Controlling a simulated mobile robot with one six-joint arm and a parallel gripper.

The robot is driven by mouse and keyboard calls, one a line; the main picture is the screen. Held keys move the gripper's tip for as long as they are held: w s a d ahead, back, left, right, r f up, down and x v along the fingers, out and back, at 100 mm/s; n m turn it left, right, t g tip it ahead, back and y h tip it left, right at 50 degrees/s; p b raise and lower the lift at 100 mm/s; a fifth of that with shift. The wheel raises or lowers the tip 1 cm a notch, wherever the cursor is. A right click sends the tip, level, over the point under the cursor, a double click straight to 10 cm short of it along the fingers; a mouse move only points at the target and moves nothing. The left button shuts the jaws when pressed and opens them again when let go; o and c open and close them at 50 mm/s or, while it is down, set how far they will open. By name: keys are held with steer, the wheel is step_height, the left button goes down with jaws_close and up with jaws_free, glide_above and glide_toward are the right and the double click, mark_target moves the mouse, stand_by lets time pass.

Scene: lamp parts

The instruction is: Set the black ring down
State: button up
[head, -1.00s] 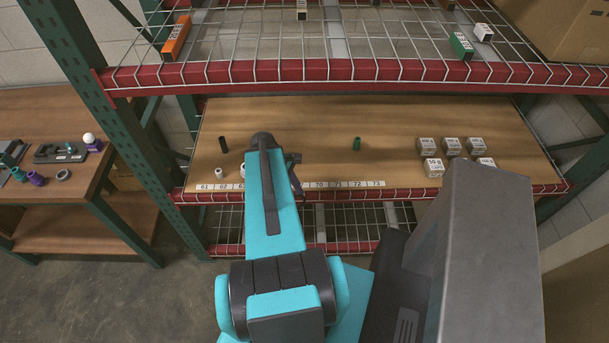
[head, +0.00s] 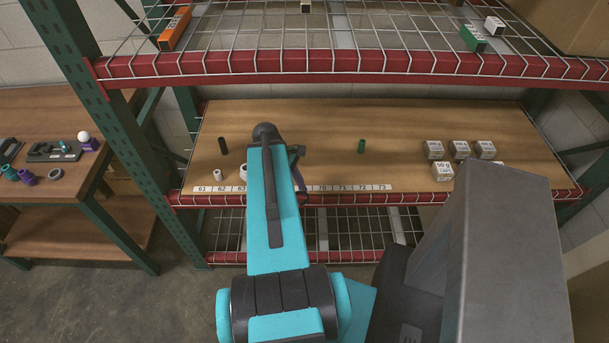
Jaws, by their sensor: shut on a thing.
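My gripper (head: 298,172) shows only in part at the end of my turquoise arm, over the front middle of the wooden shelf (head: 325,125). The arm link covers most of it. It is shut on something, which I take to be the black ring. The ring itself is hidden behind the arm, and I cannot tell whether it touches the shelf. A grey ring (head: 55,174) lies on the wooden table at the left.
A black cylinder (head: 223,145), a white cylinder (head: 217,174) and a white round part (head: 243,171) stand left of my arm. A green cylinder (head: 361,146) and several white boxes (head: 459,149) stand right. The number strip (head: 348,188) runs along the front edge. A wire shelf (head: 350,62) hangs above.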

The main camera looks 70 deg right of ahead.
steer(key=shift+d+f+b, duration=0.25)
steer(key=shift+b, duration=0.4)
steer(key=shift+w+d+b, duration=0.15)
steer(key=shift+d+b, duration=0.15)
steer(key=shift+b, duration=0.75)
steer(key=b, duration=0.2)
steer(key=shift+d+b, duration=0.35)
steer(key=shift+b, duration=0.05)
steer(key=d+b, duration=0.1)
steer(key=b, duration=0.4)
steer(key=shift+w+b, duration=0.15)
steer(key=shift+b, duration=0.2)
steer(key=shift+w+d+f+p, duration=0.15)
steer(key=shift+w+d+p, duration=0.25)
steer(key=shift+d, duration=1.35)
steer(key=shift+w+d+f+p, duration=0.1)
steer(key=shift+w+d+p, duration=0.25)
steer(key=shift+d, duration=1.4)
steer(key=shift+w+d+f+p, duration=0.2)
steer(key=shift+d+p, duration=0.25)
steer(key=shift+d, duration=1.3)
steer(key=shift+f+p, duration=0.45)
steer(key=shift+f, duration=1.25)
